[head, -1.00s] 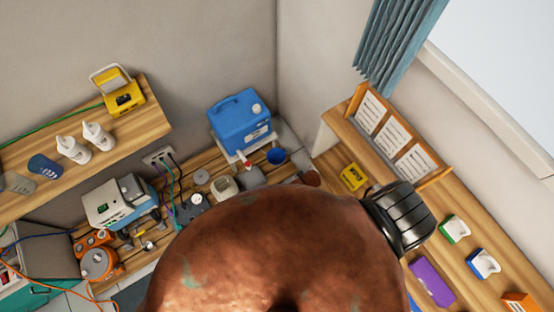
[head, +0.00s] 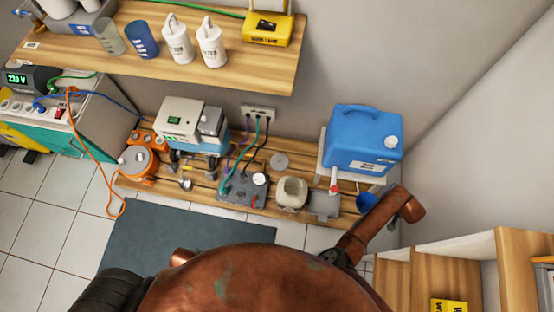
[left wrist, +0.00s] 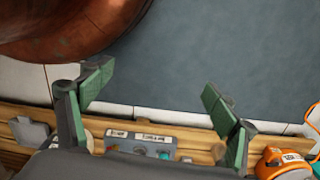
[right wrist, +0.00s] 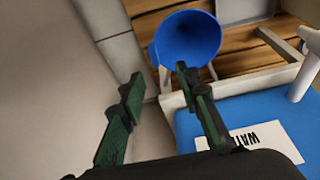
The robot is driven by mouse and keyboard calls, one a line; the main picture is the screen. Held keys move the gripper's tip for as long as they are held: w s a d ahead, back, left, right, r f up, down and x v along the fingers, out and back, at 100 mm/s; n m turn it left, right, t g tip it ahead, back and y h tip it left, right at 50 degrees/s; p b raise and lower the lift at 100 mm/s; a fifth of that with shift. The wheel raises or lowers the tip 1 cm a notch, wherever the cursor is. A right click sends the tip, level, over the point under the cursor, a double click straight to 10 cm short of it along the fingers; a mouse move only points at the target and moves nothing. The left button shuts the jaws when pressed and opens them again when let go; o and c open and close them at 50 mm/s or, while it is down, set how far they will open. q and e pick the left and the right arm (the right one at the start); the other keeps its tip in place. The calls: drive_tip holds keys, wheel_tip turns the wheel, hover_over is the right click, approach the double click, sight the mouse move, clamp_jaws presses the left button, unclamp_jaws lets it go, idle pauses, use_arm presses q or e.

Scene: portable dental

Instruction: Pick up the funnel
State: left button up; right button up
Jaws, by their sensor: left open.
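The funnel (head: 366,202) is blue and sits at the right end of the low wooden bench, in front of the blue water jug (head: 362,142). My copper-coloured arm partly covers it in the head view. In the right wrist view the funnel (right wrist: 188,38) shows its wide round mouth, beyond the fingertips. My right gripper (right wrist: 158,76) is open and empty, with its fingers apart and not touching the funnel. My left gripper (left wrist: 158,78) is open and empty above the floor mat and bench edge. Neither gripper's fingers can be made out in the head view.
The jug stands on a white stand (head: 322,165) close beside the funnel. A control box (head: 243,188) with cables and a beige container (head: 291,193) sit along the bench. A wall shelf (head: 150,62) with bottles is above. A dark mat (head: 185,240) covers clear floor.

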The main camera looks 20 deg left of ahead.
use_arm(q)
drive_tip(key=shift+d+r, duration=0.1)
drive_tip(key=shift+r, duration=0.05)
use_arm(e)
drive_tip(key=shift+s+f, duration=0.1)
drive_tip(key=shift+f, duration=0.1)
drive_tip(key=shift+b+x, duration=0.9)
drive_tip(key=shift+x, duration=0.35)
drive_tip(key=shift+f, duration=0.3)
use_arm(q)
wheel_tip(320, 180, up, 8)
drive_tip(key=d+b, duration=0.1)
drive_tip(key=b, duration=0.1)
use_arm(e)
drive_tip(key=shift+d+f, duration=0.15)
drive_tip(key=shift+f, duration=0.55)
drive_tip(key=b+x, duration=0.2)
drive_tip(key=x, duration=0.1)
drive_tip(key=shift+d+f, duration=0.15)
drive_tip(key=shift+d, duration=0.1)
drive_tip(key=shift+f, duration=0.1)
use_arm(q)
drive_tip(key=w+d+f+t+h, duration=0.1)
drive_tip(key=w+d+f+t, duration=0.1)
drive_tip(key=w+d+f, duration=0.2)
drive_tip(key=shift+w+f+t, duration=0.3)
drive_tip(key=shift+w+f, duration=0.4)
drive_tip(key=shift+w, duration=0.3)
use_arm(e)
clamp_jaws()
